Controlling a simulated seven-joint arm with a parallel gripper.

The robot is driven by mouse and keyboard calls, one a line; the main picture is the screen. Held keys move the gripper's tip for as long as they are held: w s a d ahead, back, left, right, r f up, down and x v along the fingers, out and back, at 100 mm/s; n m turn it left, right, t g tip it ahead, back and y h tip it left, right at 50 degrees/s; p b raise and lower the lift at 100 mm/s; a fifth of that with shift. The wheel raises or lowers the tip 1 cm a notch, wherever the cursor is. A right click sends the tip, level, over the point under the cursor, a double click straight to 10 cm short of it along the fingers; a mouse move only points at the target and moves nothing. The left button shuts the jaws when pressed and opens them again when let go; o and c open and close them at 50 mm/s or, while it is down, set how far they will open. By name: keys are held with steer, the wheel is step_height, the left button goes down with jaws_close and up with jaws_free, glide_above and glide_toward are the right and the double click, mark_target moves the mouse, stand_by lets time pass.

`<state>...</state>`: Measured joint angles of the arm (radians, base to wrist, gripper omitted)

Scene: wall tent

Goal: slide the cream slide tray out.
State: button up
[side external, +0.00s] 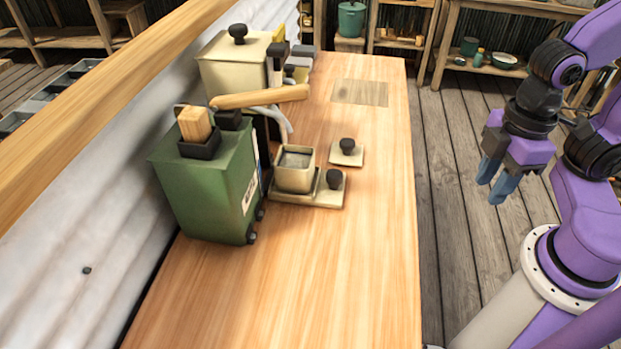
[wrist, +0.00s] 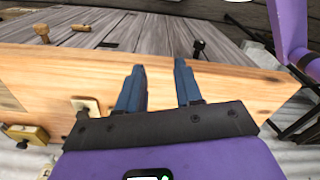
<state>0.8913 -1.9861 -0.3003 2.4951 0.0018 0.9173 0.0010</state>
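The cream slide tray (side external: 316,196) lies low on the wooden counter at the front of a green machine (side external: 208,186). A black round knob (side external: 334,179) stands on its right end. A square cream cup (side external: 295,171) stands on its left part and hides some of it. My gripper (side external: 492,188) hangs off the counter's right side, well apart from the tray, fingers pointing down. In the wrist view my gripper (wrist: 159,68) has its two blue fingers apart with nothing between them. I cannot surely pick out the tray in the wrist view.
A small cream lid (side external: 346,154) with a black knob lies behind the tray. A wooden handle (side external: 260,96) juts out above the green machine. A cream box (side external: 234,66) stands farther back. The counter (side external: 370,270) is clear at front and right.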

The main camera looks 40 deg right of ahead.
steer(key=o, duration=0.4)
steer(key=w+a+r+m, duration=0.1)
steer(key=w+a, duration=0.1)
steer(key=w, duration=0.2)
steer(key=w+a+r+m, duration=0.1)
steer(key=w+a+r, duration=0.1)
steer(key=w+a, duration=0.1)
steer(key=w+a+r+m, duration=0.1)
steer(key=w+a, duration=0.2)
steer(key=w, duration=0.1)
steer(key=shift+w+r, duration=0.25)
steer(key=shift+w, duration=0.15)
steer(key=m, duration=0.3)
glide_toward(333, 173)
step_height(333, 173, down, 9)
steer(key=shift+w+a+r, duration=0.1)
steer(key=shift+a, duration=0.05)
